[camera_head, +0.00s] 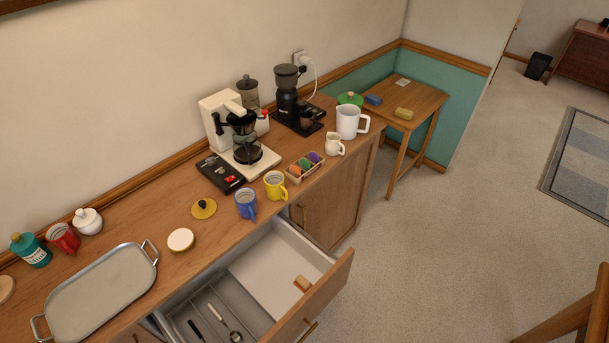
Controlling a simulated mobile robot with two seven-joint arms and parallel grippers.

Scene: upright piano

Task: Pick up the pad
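Neither of my grippers is in view. I cannot tell for sure which thing is the pad. On the small wooden side table (424,101) lie a small blue block-like item (373,100), a yellow one (403,114) and a flat white card-like piece (403,82). A small tan-brown block (302,283) lies in the open drawer (268,268), in its white right-hand part. All are too small to make out in detail.
The wooden counter (165,215) holds a metal tray (103,290), a white coffee maker (240,135), a black grinder (288,95), several mugs and a white jug (350,121). The drawer juts out in front.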

